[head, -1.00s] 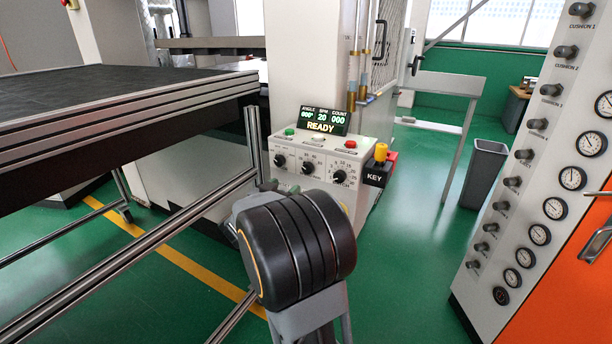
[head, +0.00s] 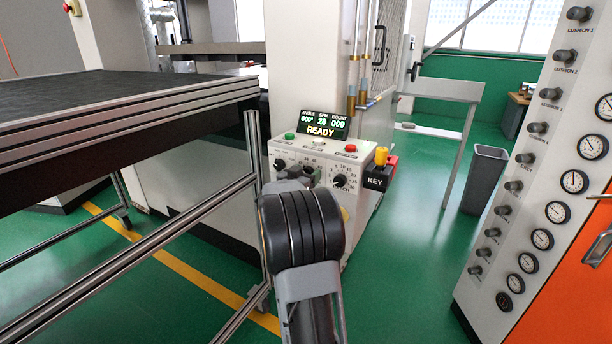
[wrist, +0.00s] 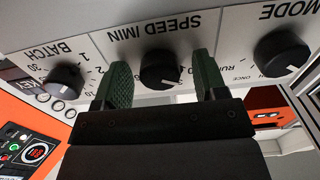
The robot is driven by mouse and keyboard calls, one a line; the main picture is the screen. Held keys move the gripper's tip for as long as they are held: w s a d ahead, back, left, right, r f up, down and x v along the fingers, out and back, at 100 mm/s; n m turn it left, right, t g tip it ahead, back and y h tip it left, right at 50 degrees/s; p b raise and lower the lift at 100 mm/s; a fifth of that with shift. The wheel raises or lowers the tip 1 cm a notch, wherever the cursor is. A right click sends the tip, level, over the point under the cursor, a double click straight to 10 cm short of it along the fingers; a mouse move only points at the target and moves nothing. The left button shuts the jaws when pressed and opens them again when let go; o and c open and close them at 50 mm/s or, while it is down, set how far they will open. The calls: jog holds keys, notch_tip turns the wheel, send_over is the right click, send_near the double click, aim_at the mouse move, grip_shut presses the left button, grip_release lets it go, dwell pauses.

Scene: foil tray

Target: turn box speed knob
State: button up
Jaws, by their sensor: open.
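The speed knob (wrist: 161,69) is a black dial under the label "SPEED /MIN", upside down in the wrist view. My gripper (wrist: 162,62) is open, with one green-padded finger on each side of this knob. A narrow gap shows between the knob and each finger; no contact is visible. In the head view the control box (head: 322,158) is white, and my arm covers much of its front, hiding most of the speed knob. My fingers cannot be made out clearly there.
The batch knob (wrist: 64,78) and the mode knob (wrist: 281,53) flank the fingers. The display (head: 324,125) reads READY, SPM 20. A yellow-topped key switch (head: 378,172) sits at the box's right.

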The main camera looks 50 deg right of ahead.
jog(key=shift+c, duration=0.4)
jog(key=c, duration=0.8)
jog(key=shift+c, duration=0.2)
jog(key=shift+m, duration=0.3)
jog(key=shift+m+b, duration=4.5)
jog(key=shift+m, duration=3.2)
